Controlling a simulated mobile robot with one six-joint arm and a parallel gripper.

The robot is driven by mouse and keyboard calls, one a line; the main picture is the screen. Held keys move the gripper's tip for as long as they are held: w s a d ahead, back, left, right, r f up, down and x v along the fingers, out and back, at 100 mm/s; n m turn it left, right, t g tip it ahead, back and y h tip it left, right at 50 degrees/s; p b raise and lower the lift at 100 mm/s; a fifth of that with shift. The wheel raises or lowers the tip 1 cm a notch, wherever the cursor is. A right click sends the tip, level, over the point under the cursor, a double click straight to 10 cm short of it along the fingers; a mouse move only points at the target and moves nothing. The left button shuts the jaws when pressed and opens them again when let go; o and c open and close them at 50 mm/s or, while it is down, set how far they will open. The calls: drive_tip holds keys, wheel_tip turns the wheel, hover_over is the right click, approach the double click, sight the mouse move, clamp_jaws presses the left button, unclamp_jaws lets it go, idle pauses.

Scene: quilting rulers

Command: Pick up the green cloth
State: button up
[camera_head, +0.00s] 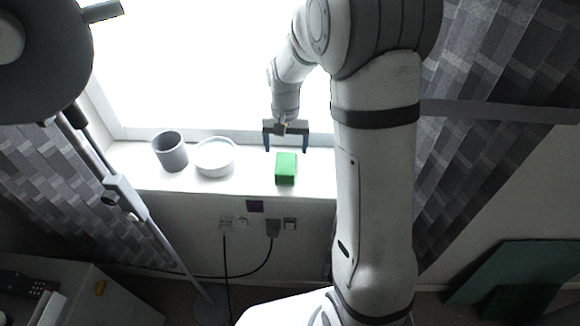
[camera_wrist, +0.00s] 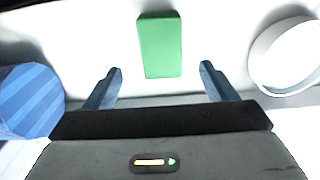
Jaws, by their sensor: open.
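The green cloth (camera_head: 286,169) looks like a small folded block lying on the white window sill (camera_head: 250,187). It also shows in the wrist view (camera_wrist: 160,46), ahead of the fingers and roughly centred between them. My gripper (camera_head: 286,150) is open and empty, above and just behind the cloth in the head view. Its two blue-grey fingers also show in the wrist view (camera_wrist: 160,76), apart on either side, and I see no contact with the cloth.
A white bowl (camera_head: 215,158) and a grey cup (camera_head: 170,151) stand on the sill left of the cloth. The bowl shows at the right in the wrist view (camera_wrist: 262,62). A blue striped object (camera_wrist: 30,100) is at its left. A lamp stand (camera_head: 125,195) rises at the left.

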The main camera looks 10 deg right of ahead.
sight(286, 164)
drive_tip(key=f, duration=0.2)
drive_tip(key=f+p, duration=0.1)
drive_tip(key=f, duration=0.5)
drive_tip(key=shift+s+a+p, duration=0.15)
drive_tip(key=shift+s+p, duration=0.1)
drive_tip(key=shift+p, duration=0.1)
drive_tip(key=shift+r, duration=0.1)
drive_tip(key=c, duration=1.1)
drive_tip(key=shift+r, duration=0.1)
drive_tip(key=shift+c, duration=0.2)
wheel_tip(286, 164, up, 10)
drive_tip(key=shift+f+b, duration=0.1)
drive_tip(key=shift+b, duration=0.6)
drive_tip(key=o, duration=0.5)
drive_tip(key=shift+c, duration=0.2)
drive_tip(key=c, duration=0.4)
